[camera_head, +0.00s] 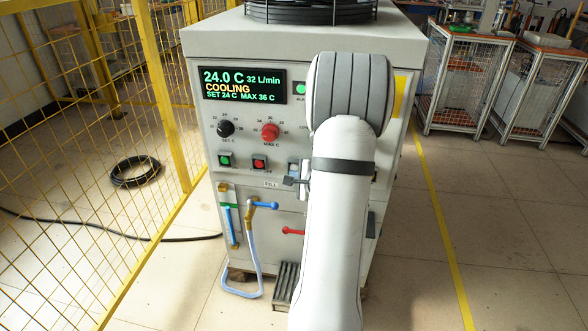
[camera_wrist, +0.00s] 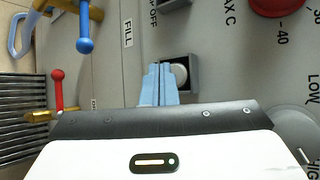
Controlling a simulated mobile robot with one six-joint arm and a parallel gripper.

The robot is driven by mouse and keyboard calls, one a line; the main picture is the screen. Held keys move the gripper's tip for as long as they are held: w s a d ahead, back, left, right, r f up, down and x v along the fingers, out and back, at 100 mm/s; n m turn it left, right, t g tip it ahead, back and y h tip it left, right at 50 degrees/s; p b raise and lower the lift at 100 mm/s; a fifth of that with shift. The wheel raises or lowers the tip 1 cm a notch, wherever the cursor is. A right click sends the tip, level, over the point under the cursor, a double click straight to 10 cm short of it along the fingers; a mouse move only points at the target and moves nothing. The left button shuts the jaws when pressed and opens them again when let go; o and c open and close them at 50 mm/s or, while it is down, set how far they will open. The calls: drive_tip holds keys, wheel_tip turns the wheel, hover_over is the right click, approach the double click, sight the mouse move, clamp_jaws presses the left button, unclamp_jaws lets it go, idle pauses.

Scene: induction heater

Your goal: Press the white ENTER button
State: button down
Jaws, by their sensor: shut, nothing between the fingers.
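The white button (camera_wrist: 179,72) is round and sits in a dark square housing in the wrist view; its own label is not readable. My gripper (camera_wrist: 164,72) has light blue fingers, closed together and empty. The fingertips cover the left part of the housing and overlap the button's left edge. I cannot tell whether they touch it. In the head view my arm stands in front of the right half of the machine (camera_head: 212,120) and hides much of my gripper. A pale patch shows right of the red button there; I cannot tell if it is button or fingertips.
The panel has a green button (camera_head: 225,160), a red button (camera_head: 260,163), a black knob (camera_head: 226,128) and a red knob (camera_head: 270,131). Below are a blue lever (camera_wrist: 85,35) and a red lever (camera_wrist: 57,85). A yellow fence (camera_head: 165,95) stands left; open floor lies right.

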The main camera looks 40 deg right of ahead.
drive_tip(key=shift+w+d+r, duration=0.1)
drive_tip(key=shift+w+d+p, duration=0.15)
drive_tip(key=shift+p, duration=0.25)
drive_tip(key=shift+w+d+p, duration=0.3)
drive_tip(key=shift+d+p, duration=0.05)
drive_tip(key=shift+p, duration=0.1)
idle(0.5)
idle(0.4)
drive_tip(key=shift+s+a, duration=0.6)
drive_tip(key=shift+a, duration=0.05)
drive_tip(key=shift+p, duration=0.3)
drive_tip(key=s+a, duration=0.3)
drive_tip(key=shift+s+a, duration=0.1)
drive_tip(key=shift+a, duration=0.3)
drive_tip(key=shift+a, duration=0.1)
